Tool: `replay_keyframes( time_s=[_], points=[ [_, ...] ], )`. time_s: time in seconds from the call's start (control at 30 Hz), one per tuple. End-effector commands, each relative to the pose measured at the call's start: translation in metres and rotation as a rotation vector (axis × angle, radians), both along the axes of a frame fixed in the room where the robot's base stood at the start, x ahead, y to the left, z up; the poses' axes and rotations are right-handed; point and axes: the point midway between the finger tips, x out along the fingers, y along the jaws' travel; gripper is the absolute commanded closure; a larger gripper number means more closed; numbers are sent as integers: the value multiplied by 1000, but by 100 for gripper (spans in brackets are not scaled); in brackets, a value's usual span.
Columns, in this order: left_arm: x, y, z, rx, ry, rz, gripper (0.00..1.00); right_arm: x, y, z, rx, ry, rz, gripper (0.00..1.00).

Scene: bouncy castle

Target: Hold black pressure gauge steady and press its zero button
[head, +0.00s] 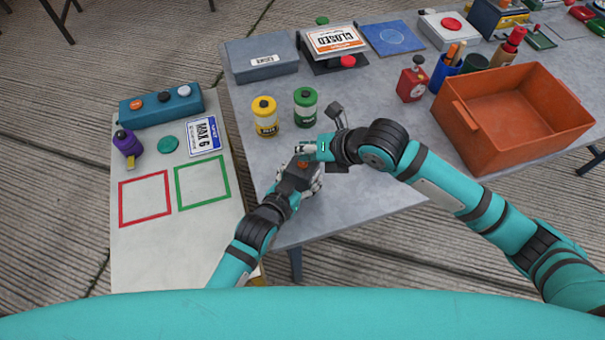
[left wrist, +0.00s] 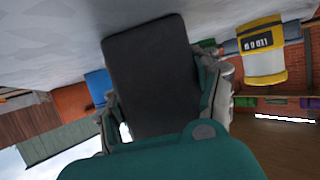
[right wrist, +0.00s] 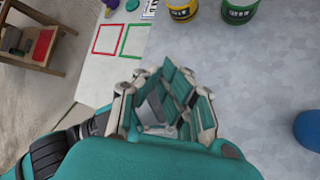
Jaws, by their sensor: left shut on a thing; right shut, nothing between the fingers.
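The black pressure gauge (head: 295,178) is a dark box at the front left part of the grey table. A small orange spot shows on its top in the head view. My left gripper (head: 305,181) is shut on it; in the left wrist view the gauge's flat dark face (left wrist: 150,75) stands between the fingers. My right gripper (head: 303,150) is shut and empty, just beyond and above the gauge. In the right wrist view its closed fingers (right wrist: 175,92) hide the gauge. Whether the right fingertips touch the button cannot be told.
A yellow canister (head: 265,117) and a green canister (head: 305,106) stand close behind the grippers. An orange crate (head: 480,155) is at the right. A lower pale table (head: 145,245) with red and green outlined squares is at the left. The grey tabletop between canisters and crate is mostly clear.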

Motion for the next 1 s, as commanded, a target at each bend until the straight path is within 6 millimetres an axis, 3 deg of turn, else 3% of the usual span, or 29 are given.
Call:
replay_keyframes(
  time_s=[0.27, 0.8, 1.0],
  points=[
    [0, 0, 0, 0, 1, 0, 87, 0, 0, 3, 0, -1, 0, 100],
    [0, 0, 0, 0, 1, 0, 87, 0, 0, 55, 0, -3, 0, 100],
    [0, 0, 0, 1, 0, 0, 87, 0, 0, 60, 0, 1, 0, 100]
  ],
)
